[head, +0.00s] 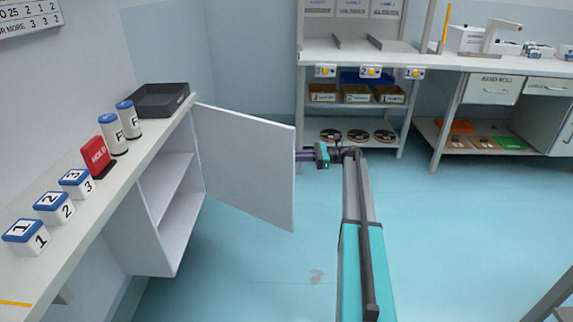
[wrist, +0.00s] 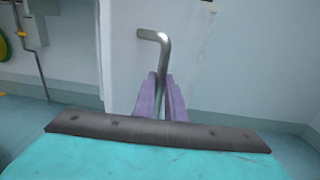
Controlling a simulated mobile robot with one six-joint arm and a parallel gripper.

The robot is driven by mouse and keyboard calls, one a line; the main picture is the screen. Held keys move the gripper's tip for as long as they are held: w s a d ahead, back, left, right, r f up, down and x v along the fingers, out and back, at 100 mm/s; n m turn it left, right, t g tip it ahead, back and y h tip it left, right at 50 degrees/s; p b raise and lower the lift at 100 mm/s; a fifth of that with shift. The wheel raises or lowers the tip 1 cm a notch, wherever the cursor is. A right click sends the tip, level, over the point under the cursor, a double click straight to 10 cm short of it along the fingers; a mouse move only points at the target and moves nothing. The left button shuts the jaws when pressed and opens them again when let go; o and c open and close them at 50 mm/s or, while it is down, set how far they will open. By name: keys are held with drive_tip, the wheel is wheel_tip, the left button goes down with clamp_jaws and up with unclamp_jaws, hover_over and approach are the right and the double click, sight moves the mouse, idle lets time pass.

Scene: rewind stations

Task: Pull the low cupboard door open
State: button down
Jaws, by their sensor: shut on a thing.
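The low cupboard door (head: 240,160) is a white panel under the left counter. It stands wide open, swung out from the cupboard (head: 170,205), whose inside and shelf show. In the head view my gripper (head: 303,155) is at the door's free edge, on its outer side. In the wrist view the door (wrist: 135,75) carries a bent metal bar handle (wrist: 164,55). The purple fingers of my gripper (wrist: 161,95) are shut on the lower part of this handle. In the head view the handle is hidden behind the door.
The counter (head: 140,155) holds a dark tray (head: 160,99), two F canisters (head: 113,135), a red HOLD block (head: 96,158) and numbered blocks (head: 54,207). A workbench (head: 430,60) with shelves stands at the back. The floor (head: 260,270) in front of the cupboard is clear.

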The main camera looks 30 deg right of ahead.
drive_tip(key=shift+w+d+g+b, duration=0.3)
drive_tip(key=shift+w+b, duration=0.45)
drive_tip(key=shift+b, duration=0.3)
drive_tip(key=shift+r+n, duration=0.15)
drive_tip(key=shift+n, duration=0.15)
drive_tip(key=c, duration=1.9)
unclamp_jaws()
drive_tip(key=shift+o, duration=0.5)
drive_tip(key=shift+s+d, duration=0.1)
